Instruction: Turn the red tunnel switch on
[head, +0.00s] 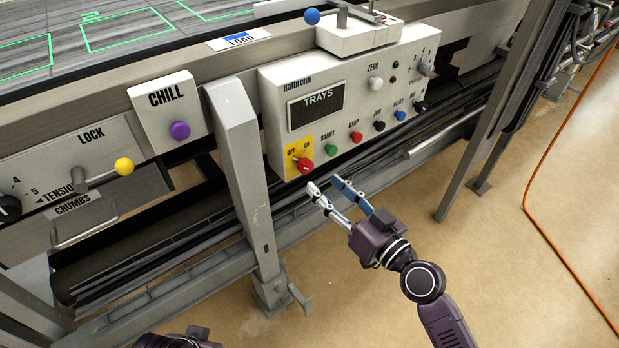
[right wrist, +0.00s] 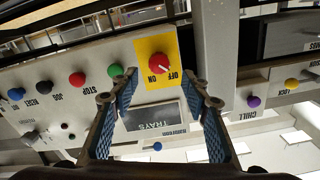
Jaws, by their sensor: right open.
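A red rotary knob (head: 304,164) sits on a yellow plate marked OFF and ON, at the lower left of the panel (head: 372,112) with the TRAYS display. No tunnel label is readable on it. In the right wrist view the picture is upside down, and the red knob (right wrist: 163,67) shows beyond the fingertips with a pale line on its face. Which label the line points to is hard to tell. My right gripper (head: 328,184) is open and empty, below and right of the knob, apart from it. Only a purple part of my left arm shows at the bottom edge.
A green button (head: 331,150) and a red button (head: 355,137) are right of the knob, with more beyond. A grey post (head: 240,170) stands left of the panel. A purple knob (head: 180,131) sits on the CHILL box.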

